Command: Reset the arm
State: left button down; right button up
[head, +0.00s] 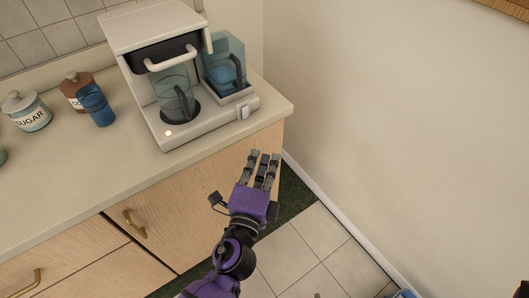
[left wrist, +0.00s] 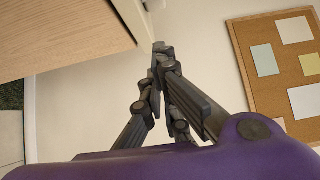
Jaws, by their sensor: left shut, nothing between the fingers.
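My left gripper (head: 264,157) is purple with dark jointed fingers. In the head view it is in front of the counter's right end, with nothing in its grip. In the left wrist view its fingers (left wrist: 160,50) come together at the tips, shut and empty. The edge of the wooden cabinet (left wrist: 60,35) fills the upper left of that view, near the fingertips; I cannot tell the exact gap.
A coffee maker (head: 205,128) with a glass pot (head: 172,85) stands on the counter (head: 110,175). A blue cup (head: 97,106), a brown-lidded jar (head: 73,84) and a sugar jar (head: 27,115) stand left. A bare wall (head: 390,120) is at right. Tiled floor (head: 305,245) lies below. A corkboard (left wrist: 262,75) hangs on the wall.

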dwell(0.5)
pick_arm(q)
jog(key=s+a+f+n+g+y+p, duration=0.1)
jog(key=s+a+f+n+g, duration=0.1)
jog(key=s+a+f+n, duration=0.25)
jog(key=s+a+f+n+g+y, duration=0.1)
jog(key=a+f+n+g, duration=0.15)
jog(key=f+n, duration=0.45)
jog(key=s+a+f+n+g+p, duration=0.1)
jog(key=s+a+f+n, duration=0.2)
jog(key=s, duration=0.4)
jog(key=s+a+f+n+g+y+p, duration=0.1)
jog(key=s+a+f+n+g, duration=0.1)
jog(key=s, duration=0.6)
jog(key=s+a+f+n+g+p, duration=0.1)
jog(key=s+a+f+n, duration=0.2)
jog(key=s+a, duration=0.3)
jog(key=shift+s+a+f+n+y, duration=0.3)
jog(key=shift+s+f+n, duration=0.05)
jog(key=shift+s+f, duration=0.4)
jog(key=shift+g, duration=0.25)
